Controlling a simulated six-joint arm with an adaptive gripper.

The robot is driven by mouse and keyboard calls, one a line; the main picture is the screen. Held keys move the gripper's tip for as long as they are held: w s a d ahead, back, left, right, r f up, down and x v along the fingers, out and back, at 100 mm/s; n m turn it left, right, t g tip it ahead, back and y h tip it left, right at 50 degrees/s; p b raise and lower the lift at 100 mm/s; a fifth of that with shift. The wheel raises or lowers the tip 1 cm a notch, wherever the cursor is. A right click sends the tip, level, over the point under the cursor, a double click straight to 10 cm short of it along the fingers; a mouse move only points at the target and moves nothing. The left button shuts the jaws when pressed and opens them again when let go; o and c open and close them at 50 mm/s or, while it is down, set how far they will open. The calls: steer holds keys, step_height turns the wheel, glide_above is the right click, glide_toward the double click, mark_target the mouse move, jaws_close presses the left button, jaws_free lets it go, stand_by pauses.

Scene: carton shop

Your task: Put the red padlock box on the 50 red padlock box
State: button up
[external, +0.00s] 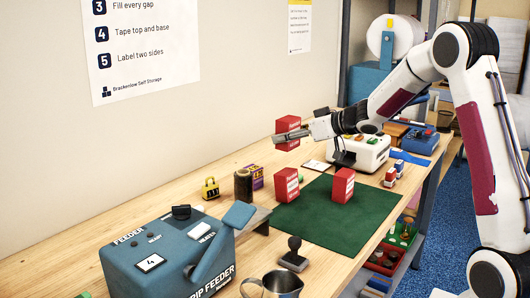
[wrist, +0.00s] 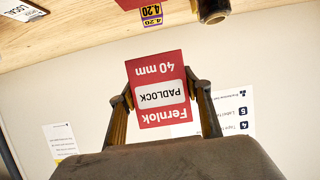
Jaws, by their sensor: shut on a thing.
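My gripper (external: 291,136) is shut on a red padlock box (external: 288,124) and holds it in the air beyond the green mat. In the wrist view the held box (wrist: 155,66) sits between both fingers and reads "Fernlok PADLOCK 40 mm", upside down in the picture. Part of a red thing (wrist: 130,4) shows at the wrist view's top edge.
The green mat (external: 325,218) has clear room in front of the boxes. A dark cylinder (external: 243,186), a purple-yellow box (external: 256,175) and a yellow padlock (external: 210,188) stand to its left. A white machine (external: 358,152) stands behind, a stamp (external: 294,255) and blue feeder (external: 165,255) in front.

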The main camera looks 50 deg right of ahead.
mark_target(294, 143)
steer(key=shift+f, duration=1.5)
steer(key=shift+f, duration=1.85)
steer(key=shift+f, duration=0.5)
steer(key=o, duration=1.2)
